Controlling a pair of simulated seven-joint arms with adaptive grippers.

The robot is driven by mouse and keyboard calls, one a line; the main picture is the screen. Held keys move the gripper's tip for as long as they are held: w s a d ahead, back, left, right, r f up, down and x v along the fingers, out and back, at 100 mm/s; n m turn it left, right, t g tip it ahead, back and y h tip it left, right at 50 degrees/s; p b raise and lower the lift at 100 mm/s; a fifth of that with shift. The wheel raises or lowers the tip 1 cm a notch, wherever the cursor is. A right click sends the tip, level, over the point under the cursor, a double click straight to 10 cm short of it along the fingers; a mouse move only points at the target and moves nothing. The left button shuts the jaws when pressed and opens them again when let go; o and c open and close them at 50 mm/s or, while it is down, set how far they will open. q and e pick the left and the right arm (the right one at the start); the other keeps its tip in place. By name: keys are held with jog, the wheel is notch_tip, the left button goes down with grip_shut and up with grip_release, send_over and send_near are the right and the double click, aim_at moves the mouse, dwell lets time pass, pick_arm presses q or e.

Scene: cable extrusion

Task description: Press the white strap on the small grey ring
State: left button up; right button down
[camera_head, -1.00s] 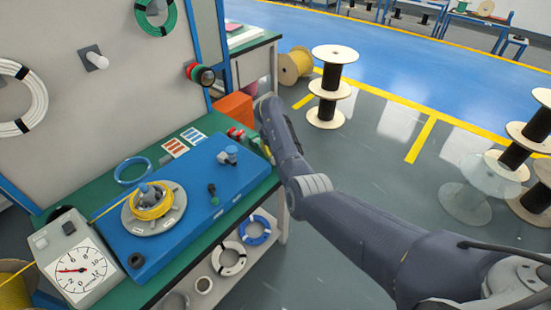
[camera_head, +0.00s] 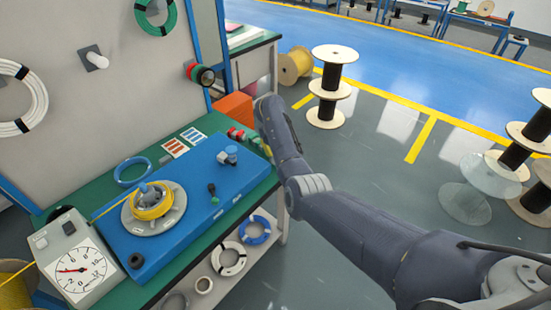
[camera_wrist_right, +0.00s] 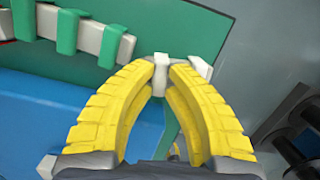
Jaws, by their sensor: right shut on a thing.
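My right gripper (camera_wrist_right: 161,82) has yellow ribbed fingers in the right wrist view. Its tips meet on a small white piece (camera_wrist_right: 161,66); I cannot tell whether this is the strap. Another white block (camera_wrist_right: 201,67) shows beside the right fingertip. In the head view my right arm reaches the far right corner of the bench, and its wrist mostly hides the gripper there. A small pale grey ring (camera_head: 204,285) lies on the lower shelf, partly cut by the bench; no strap on it can be made out. My left gripper is not in view.
A blue board (camera_head: 190,200) with a yellow coil (camera_head: 152,203) covers most of the green bench (camera_head: 190,136). A dial gauge (camera_head: 83,269) stands at its left end. Blue (camera_head: 257,231) and white (camera_head: 229,259) rings lie below. Clips (camera_wrist_right: 66,31) sit on a pale bar.

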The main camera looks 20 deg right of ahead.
notch_tip(320, 180, up, 8)
jog(key=shift+f, duration=0.15)
dwell(0.8)
